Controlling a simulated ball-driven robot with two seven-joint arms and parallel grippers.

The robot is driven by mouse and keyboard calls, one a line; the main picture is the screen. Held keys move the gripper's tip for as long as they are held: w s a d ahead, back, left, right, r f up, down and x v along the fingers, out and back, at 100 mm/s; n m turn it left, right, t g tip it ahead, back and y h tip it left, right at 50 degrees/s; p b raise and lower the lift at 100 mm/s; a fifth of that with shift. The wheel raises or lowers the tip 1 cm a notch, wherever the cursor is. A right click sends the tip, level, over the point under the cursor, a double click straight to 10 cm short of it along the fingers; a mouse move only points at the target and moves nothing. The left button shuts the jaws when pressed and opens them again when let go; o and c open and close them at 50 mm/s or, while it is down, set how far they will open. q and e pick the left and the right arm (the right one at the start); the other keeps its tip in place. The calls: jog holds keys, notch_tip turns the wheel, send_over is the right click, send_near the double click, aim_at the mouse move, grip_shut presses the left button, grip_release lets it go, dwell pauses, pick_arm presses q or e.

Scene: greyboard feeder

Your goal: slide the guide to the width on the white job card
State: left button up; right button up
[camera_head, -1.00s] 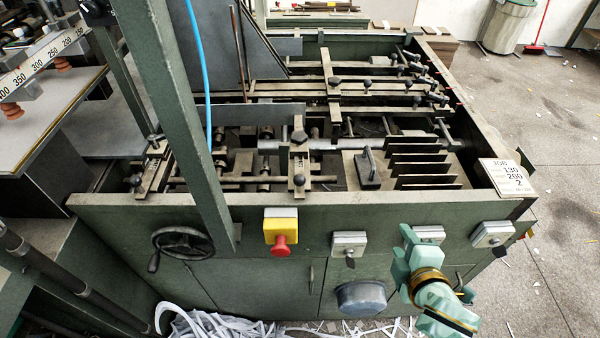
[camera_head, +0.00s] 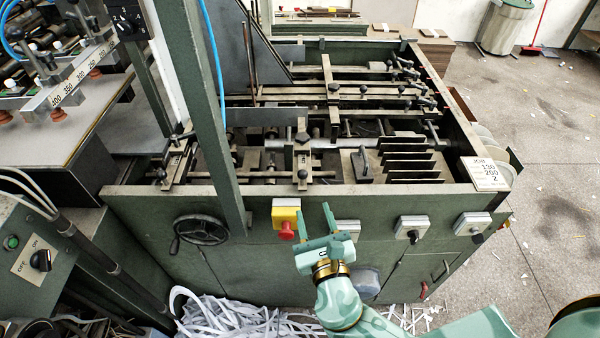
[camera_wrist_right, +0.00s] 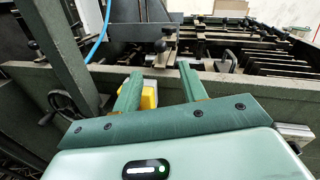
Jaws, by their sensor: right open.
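The white job card (camera_head: 484,173) lies on the machine's front right corner and reads JOB, 130, 200 and 2. Several knobbed brackets stand in the machine bed. A front bracket (camera_head: 302,162) is near the middle, another bracket (camera_head: 174,163) is at the left, and a third (camera_head: 332,92) is farther back. I cannot tell which is the guide. My right gripper (camera_head: 338,222) is open and empty in front of the machine's front panel, apart from the brackets. Its spread fingers (camera_wrist_right: 160,75) also show in the right wrist view, with the bed beyond. My left gripper is out of view.
A yellow box with a red button (camera_head: 286,218) is just left of my right gripper. A handwheel (camera_head: 201,230) and switch boxes (camera_head: 412,228) also project from the front panel. A green post (camera_head: 212,110) rises at the left. Paper strips (camera_head: 245,318) litter the floor.

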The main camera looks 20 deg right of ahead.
aim_at(304, 178)
jog(key=w, duration=0.8)
jog(key=w+d, duration=0.1)
jog(key=w, duration=0.3)
jog(key=shift+w, duration=0.25)
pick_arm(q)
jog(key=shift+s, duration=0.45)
